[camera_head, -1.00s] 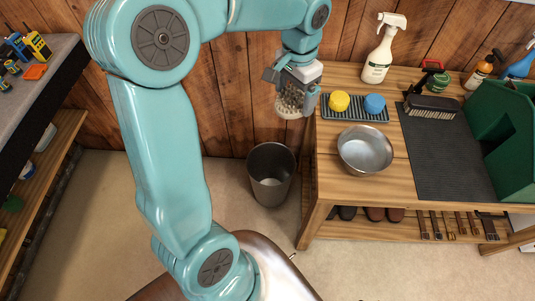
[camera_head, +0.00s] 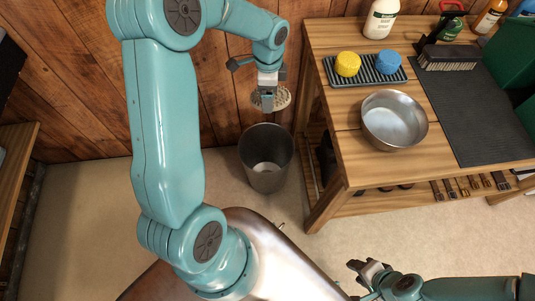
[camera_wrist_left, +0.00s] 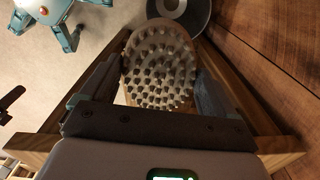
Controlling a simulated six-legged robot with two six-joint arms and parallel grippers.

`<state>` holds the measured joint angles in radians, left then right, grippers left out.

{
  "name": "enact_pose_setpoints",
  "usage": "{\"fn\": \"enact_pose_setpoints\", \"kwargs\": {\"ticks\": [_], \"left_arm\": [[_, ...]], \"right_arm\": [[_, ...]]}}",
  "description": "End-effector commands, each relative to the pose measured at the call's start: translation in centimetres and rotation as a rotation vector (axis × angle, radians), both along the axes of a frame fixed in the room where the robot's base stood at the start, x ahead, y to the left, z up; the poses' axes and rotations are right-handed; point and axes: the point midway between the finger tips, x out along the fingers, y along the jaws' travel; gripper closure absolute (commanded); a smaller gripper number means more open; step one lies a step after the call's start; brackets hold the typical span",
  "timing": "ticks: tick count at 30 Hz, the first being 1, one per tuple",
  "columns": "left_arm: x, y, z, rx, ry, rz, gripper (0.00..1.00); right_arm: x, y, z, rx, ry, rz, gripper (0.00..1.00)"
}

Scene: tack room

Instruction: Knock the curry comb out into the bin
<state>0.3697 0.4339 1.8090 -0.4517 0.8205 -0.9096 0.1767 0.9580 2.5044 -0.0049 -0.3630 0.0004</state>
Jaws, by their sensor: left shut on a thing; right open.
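The curry comb (camera_head: 281,99) is a pale round pad with stubby teeth. My left gripper (camera_head: 268,99) is shut on it and holds it in the air just above the bin as seen in the head view. In the left wrist view the comb (camera_wrist_left: 160,66) sits between the two fingers (camera_wrist_left: 155,92), its toothed face toward the camera. The bin (camera_head: 267,183) is a grey metal bucket on the floor, left of the bench. Its visible inside looks empty. My right gripper (camera_head: 368,270) is open and empty, low at the bottom right.
The wooden bench (camera_head: 345,158) stands right of the bin, bearing a steel bowl (camera_head: 394,121), a ridged tray (camera_head: 367,80) with yellow and blue round things, a brush (camera_head: 448,58) and a dark mat (camera_head: 470,120). The plank wall is close behind the bin.

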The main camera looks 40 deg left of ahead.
Motion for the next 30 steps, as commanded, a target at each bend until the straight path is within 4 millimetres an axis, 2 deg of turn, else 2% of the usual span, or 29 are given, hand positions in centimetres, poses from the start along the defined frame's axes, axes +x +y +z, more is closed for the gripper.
{"fn": "enact_pose_setpoints", "kwargs": {"ticks": [1,3,6,9,12,15,18,23,30], "left_arm": [[-0.1,0.0,-5.2,-0.004,0.009,-0.103,0.45],[-0.1,-0.2,-9.8,-0.005,0.009,-0.269,0.45],[-0.4,-0.6,-16.1,-0.006,0.008,-0.499,0.45],[-0.7,-1.1,-21.2,-0.005,0.005,-0.702,0.45],[-1.1,-1.5,-25.0,-0.004,0.005,-0.859,0.45],[-1.4,-1.8,-27.2,-0.002,0.002,-0.962,0.45],[-1.5,-1.9,-28.2,0.0,0.002,-1.015,0.45],[-1.5,-1.8,-29.0,0.0,0.002,-1.03,0.45],[-1.6,-1.5,-32.1,0.0,0.002,-1.027,0.45]], "right_arm": [[0.0,0.0,-3.2,0.0,0.0,0.0,0.57],[0.0,0.0,-5.3,0.0,0.0,0.0,0.57],[0.0,0.0,-8.1,0.0,0.0,0.001,0.57],[0.0,0.0,-10.4,0.0,0.0,0.001,0.57],[0.0,0.0,-11.9,0.0,0.0,0.0,0.57],[0.0,0.0,-12.8,0.0,0.0,0.001,0.57],[0.0,0.0,-13.1,0.0,0.0,0.001,0.57],[0.0,0.0,-13.7,0.0,0.0,0.001,0.57],[0.0,0.1,-16.6,0.0,0.0,0.001,0.57]]}}
